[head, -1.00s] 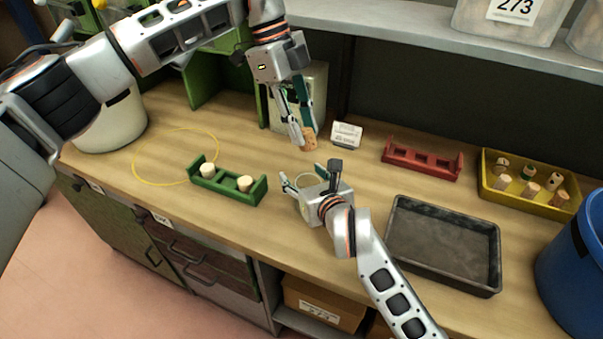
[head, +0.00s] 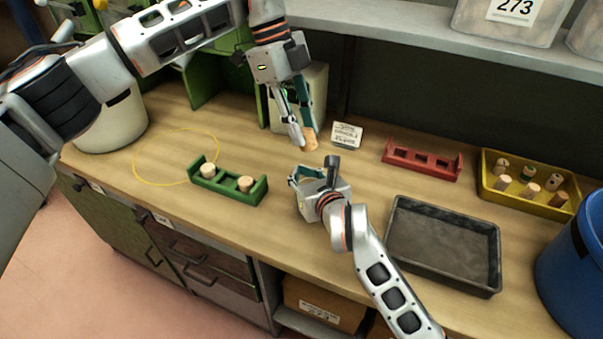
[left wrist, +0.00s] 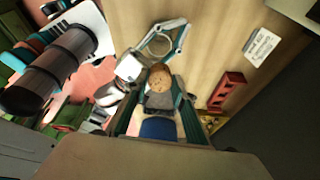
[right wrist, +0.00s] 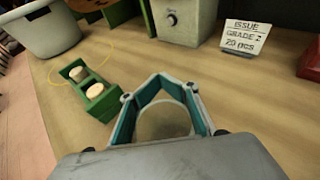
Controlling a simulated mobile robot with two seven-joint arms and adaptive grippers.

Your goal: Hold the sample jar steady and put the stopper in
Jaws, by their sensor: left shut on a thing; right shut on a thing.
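A tan cork stopper (head: 311,140) is held in my left gripper (head: 304,127), above the bench. In the left wrist view the stopper (left wrist: 161,77) sits between the fingertips, its end pointing toward the jar. My right gripper (head: 306,176), low over the bench, is shut around the sample jar. The clear, round jar (right wrist: 164,121) shows between the fingers in the right wrist view, and its round rim (left wrist: 160,45) shows in the left wrist view. The stopper is apart from the jar. In the head view the jar is mostly hidden by the right gripper.
A green rack (head: 226,190) with two corks stands left of the right gripper. A red rack (head: 421,165), a yellow tray (head: 538,205) of corks and a dark tray (head: 443,286) lie to the right. A small sign (head: 346,135) and a grey-green box (head: 318,88) stand behind.

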